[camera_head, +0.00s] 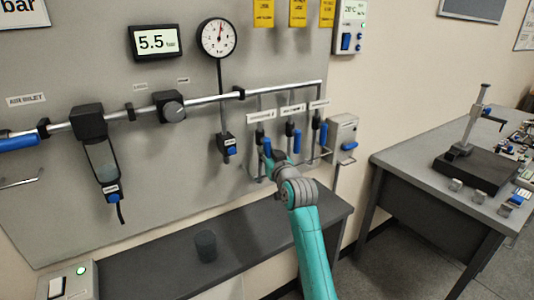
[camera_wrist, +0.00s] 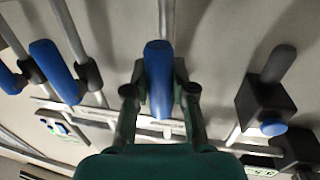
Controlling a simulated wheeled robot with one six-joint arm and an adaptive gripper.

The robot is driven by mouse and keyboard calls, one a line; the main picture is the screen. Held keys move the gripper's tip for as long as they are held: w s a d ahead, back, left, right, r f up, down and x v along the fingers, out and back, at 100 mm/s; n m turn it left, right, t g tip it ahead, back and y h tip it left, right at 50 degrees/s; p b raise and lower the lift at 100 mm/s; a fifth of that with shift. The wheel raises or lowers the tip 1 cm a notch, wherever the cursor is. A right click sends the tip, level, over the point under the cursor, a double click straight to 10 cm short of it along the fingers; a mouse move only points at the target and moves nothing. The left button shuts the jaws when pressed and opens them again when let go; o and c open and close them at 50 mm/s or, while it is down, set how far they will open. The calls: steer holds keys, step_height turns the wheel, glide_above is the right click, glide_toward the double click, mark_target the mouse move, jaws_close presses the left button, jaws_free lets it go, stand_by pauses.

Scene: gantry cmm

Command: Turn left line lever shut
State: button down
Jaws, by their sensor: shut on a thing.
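Three blue-handled line levers sit on vertical drop pipes on the wall panel: the left line lever (camera_head: 267,147), the middle one (camera_head: 297,139) and the right one (camera_head: 323,134). My gripper (camera_head: 271,156) is at the left lever. In the wrist view, my gripper (camera_wrist: 159,97) has one finger on each side of the left lever's blue handle (camera_wrist: 158,70) and is shut on it. The handle looks roughly in line with its pipe. The wrist view appears turned over, with the other two levers (camera_wrist: 52,70) at its left. My arm partly hides the lower pipes in the head view.
A round gauge (camera_head: 218,38) with a black valve block (camera_head: 226,145) below is left of the levers. A grey box with a blue handle (camera_head: 342,133) is close at their right. A dark bench (camera_head: 150,278) runs below; a table (camera_head: 400,163) stands right.

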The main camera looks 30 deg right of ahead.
steer(key=shift+a+m, duration=0.1)
steer(key=shift+m, duration=0.2)
steer(key=shift+a+r+m+g+y, duration=0.3)
steer(key=shift+a+r+m+y, duration=0.3)
steer(key=shift+m, duration=1.9)
steer(key=shift+a+r+m+g+y, duration=0.3)
steer(key=shift+a+r+m+y, duration=0.25)
steer(key=shift+m, duration=1.95)
steer(key=shift+a+r+m+g+y, duration=0.3)
steer(key=shift+a+r+m+y, duration=0.3)
steer(key=shift+m, duration=1.9)
steer(key=shift+d, duration=0.1)
steer(key=c, duration=0.9)
jaws_free()
steer(key=shift+c, duration=0.2)
steer(key=s+r, duration=0.2)
steer(key=s, duration=0.9)
steer(key=shift+s+r, duration=0.25)
steer(key=shift+s, duration=0.15)
